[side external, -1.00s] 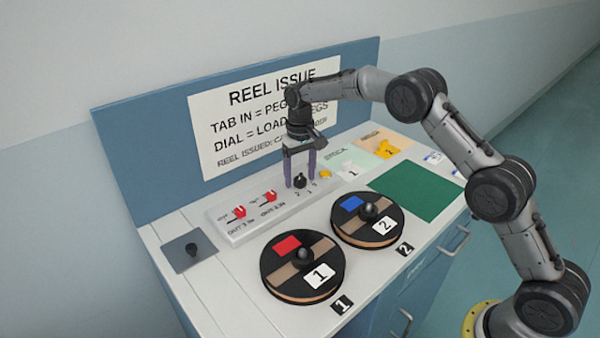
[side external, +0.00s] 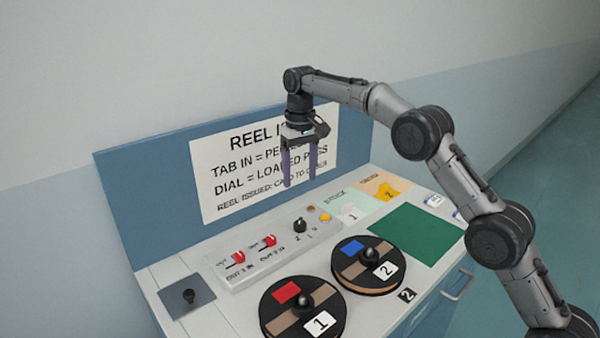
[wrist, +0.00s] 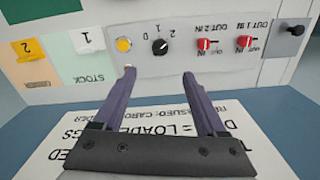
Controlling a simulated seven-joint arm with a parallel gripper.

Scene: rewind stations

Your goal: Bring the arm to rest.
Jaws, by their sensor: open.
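My gripper (side external: 299,184) is open and empty, raised above the control panel, with its fingers pointing down in front of the sign. In the wrist view my gripper (wrist: 158,72) has its two purple fingers well apart with nothing between them. The panel (side external: 232,274) lies below, clear of the fingers. It carries a black dial (side external: 300,226), two red switches (side external: 238,257) and a yellow button (side external: 325,217). The dial also shows in the wrist view (wrist: 160,46), beyond the fingertips.
Reel 1 (side external: 275,320) and reel 2 (side external: 352,270) lie at the bench front. The sign (side external: 215,185) on the blue back board (side external: 140,200) stands behind my gripper. A green mat (side external: 418,234) and stock cards (side external: 350,213) lie to the right. A grey plate with a black knob (side external: 188,297) is at left.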

